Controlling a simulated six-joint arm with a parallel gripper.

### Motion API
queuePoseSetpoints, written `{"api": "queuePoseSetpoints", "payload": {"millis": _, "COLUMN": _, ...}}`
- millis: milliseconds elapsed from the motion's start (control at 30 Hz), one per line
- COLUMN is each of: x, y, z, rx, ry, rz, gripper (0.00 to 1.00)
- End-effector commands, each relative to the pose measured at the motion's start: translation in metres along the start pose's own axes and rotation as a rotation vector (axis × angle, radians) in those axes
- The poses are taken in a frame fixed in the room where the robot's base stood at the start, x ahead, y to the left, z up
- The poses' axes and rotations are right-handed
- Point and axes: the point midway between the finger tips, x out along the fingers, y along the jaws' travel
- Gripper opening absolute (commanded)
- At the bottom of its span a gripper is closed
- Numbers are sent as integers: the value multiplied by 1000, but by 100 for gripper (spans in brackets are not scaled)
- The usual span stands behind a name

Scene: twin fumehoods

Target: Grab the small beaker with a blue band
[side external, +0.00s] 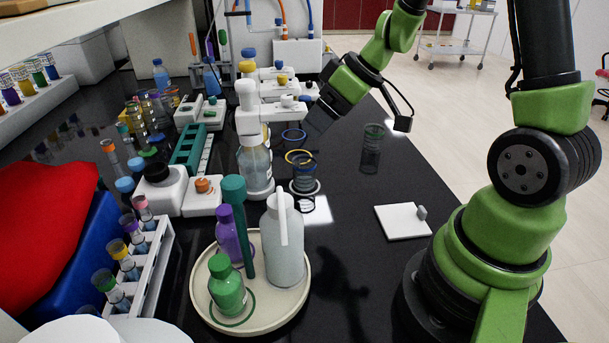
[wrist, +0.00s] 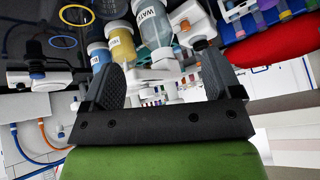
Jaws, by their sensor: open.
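A blue ring (side external: 293,135), which looks like the band of a clear small beaker, is at the back of the black bench, beside the white stands. The beaker's glass is hard to make out. A blue ring also shows at the top left of the wrist view (wrist: 76,15). My gripper (side external: 313,122) is open, close to the right of the blue ring in the side view. In the wrist view its two dark fingers (wrist: 160,62) are spread, with nothing held between them. The ring lies outside the fingers there, up and to the left.
A yellow ring (side external: 299,157) and a clear beaker (side external: 304,178) are in front of the blue ring. Another clear beaker (side external: 371,150) stands to the right. White stands with bottles (side external: 254,165) are at left. A round tray (side external: 205,305) holds bottles. A white plate (side external: 402,222) lies right.

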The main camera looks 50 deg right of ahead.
Motion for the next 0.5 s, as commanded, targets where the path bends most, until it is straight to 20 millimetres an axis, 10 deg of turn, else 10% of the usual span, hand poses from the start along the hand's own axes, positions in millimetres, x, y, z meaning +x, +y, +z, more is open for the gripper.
{"api": "queuePoseSetpoints", "payload": {"millis": 200, "x": 57, "y": 68, "z": 68, "rx": -99, "ry": -105, "rz": 59, "gripper": 84}}
{"api": "queuePoseSetpoints", "payload": {"millis": 500, "x": 87, "y": 92, "z": 120, "rx": -183, "ry": -200, "rz": 68, "gripper": 84}}
